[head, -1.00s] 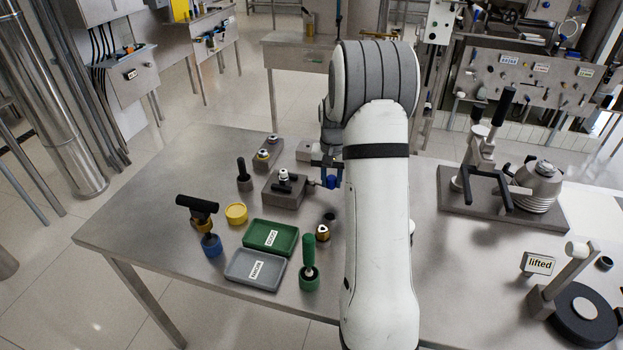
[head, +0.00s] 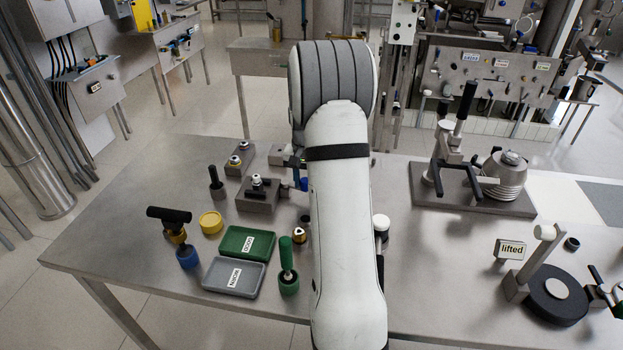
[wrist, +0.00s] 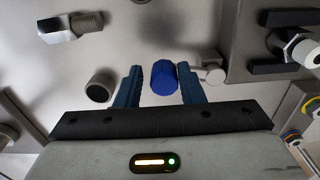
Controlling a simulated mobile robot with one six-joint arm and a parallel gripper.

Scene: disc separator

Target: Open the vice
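A grey block with a black clamp bar and pale nut on top (head: 258,195) stands on the table just left of my arm; it looks like the vice. A blue knob (head: 303,183) is at its right side. In the wrist view the blue knob (wrist: 164,77) is between my gripper's two blue fingers (wrist: 160,86), which are apart, with a visible gap on the left. A short grey rod (wrist: 208,70) shows beside the right finger, near the block (wrist: 272,45). In the head view my arm hides most of my gripper. Contact with the knob is unclear.
Left of my arm are a green tray (head: 246,243), a grey tray (head: 234,277), a green-handled tool (head: 287,265) and a black-handled tool (head: 180,235). A lever press (head: 455,150) and a dark disc device (head: 553,298) stand right.

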